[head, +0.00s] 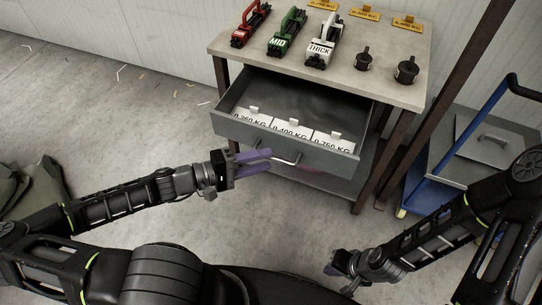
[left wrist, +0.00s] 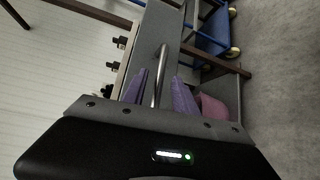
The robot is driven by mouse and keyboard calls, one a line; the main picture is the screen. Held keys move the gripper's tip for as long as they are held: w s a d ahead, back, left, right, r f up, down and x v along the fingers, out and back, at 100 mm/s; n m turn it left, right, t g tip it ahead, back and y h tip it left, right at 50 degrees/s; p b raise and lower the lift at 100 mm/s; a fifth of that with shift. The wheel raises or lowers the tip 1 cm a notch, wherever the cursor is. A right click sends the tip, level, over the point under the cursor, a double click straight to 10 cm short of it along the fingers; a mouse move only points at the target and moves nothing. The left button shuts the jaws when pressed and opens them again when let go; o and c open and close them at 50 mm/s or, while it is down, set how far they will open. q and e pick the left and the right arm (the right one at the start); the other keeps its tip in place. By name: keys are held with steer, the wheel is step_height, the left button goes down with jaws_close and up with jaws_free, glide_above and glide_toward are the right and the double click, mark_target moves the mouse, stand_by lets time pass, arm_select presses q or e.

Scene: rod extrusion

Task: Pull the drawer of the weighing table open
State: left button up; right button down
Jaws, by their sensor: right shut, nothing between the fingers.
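The weighing table (head: 222,47) stands at the top centre in the head view. Its grey drawer (head: 236,128) is pulled out, so its inside and the labelled cards in it show. The drawer's metal handle (head: 291,160) is on the front panel; it also shows in the left wrist view (left wrist: 161,62). My left gripper (head: 271,159) is at the handle's left end. Its purple fingers are apart, and in the left wrist view the handle lies between them with gaps at the sides. My right gripper (head: 335,268) is shut and empty, low and away from the table.
Red (head: 248,29), green (head: 287,36) and white (head: 322,45) clamp-like tools, two black weights (head: 406,70) and yellow tags stand on the tabletop. A blue trolley (head: 440,165) is at the right. The floor left of the table is mostly clear.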

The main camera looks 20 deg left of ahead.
arm_select(q)
steer(key=v, duration=0.4)
steer(key=shift+a, duration=0.1)
stand_by(0.4)
